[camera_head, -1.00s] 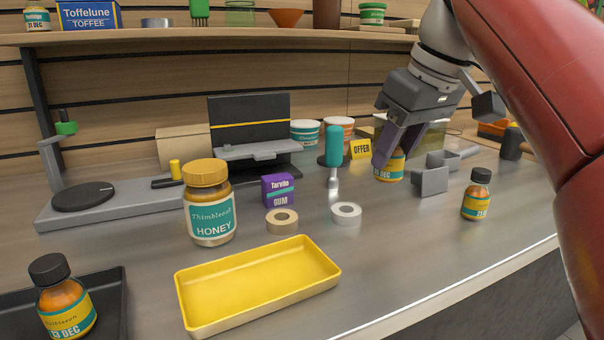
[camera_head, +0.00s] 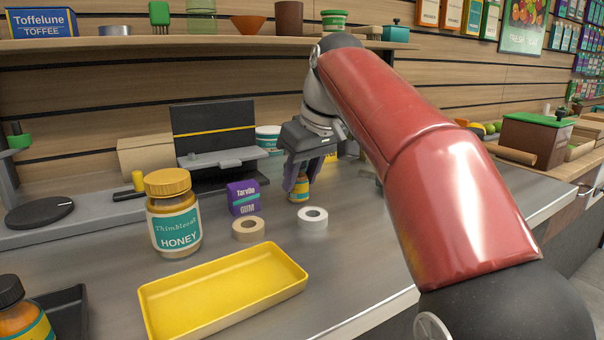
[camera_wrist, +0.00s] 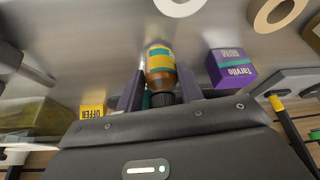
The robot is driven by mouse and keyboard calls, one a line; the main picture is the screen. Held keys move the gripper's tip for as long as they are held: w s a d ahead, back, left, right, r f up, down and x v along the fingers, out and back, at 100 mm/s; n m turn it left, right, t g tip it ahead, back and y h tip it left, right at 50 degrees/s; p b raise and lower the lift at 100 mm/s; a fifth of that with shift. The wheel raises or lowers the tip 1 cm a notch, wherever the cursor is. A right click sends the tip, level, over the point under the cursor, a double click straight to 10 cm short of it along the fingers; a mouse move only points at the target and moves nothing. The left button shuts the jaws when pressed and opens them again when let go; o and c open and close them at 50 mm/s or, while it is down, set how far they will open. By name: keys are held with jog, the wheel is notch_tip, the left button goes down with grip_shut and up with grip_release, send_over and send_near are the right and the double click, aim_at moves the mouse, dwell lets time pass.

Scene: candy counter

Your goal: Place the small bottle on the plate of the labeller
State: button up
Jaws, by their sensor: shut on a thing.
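The small bottle (camera_head: 300,188), amber with a yellow and teal label and a dark cap, is between the fingers of my gripper (camera_head: 297,180). My gripper is shut on it. The wrist view also shows the bottle (camera_wrist: 160,66), with its cap toward the palm. The bottle is behind the white tape roll and right of the gum box; I cannot tell its height above the counter. A grey device with a round black plate (camera_head: 39,213), which looks like the labeller, stands at the left. The plate is bare.
A honey jar (camera_head: 174,228), purple gum box (camera_head: 243,197), tan tape roll (camera_head: 248,228) and white tape roll (camera_head: 313,218) stand between bottle and plate or nearby. A yellow tray (camera_head: 222,288) lies in front. Another small bottle (camera_head: 22,316) is at the lower left. A black-and-grey machine (camera_head: 213,143) stands behind.

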jog(key=shift+f, duration=0.2)
jog(key=o, duration=1)
jog(key=shift+r, duration=0.1)
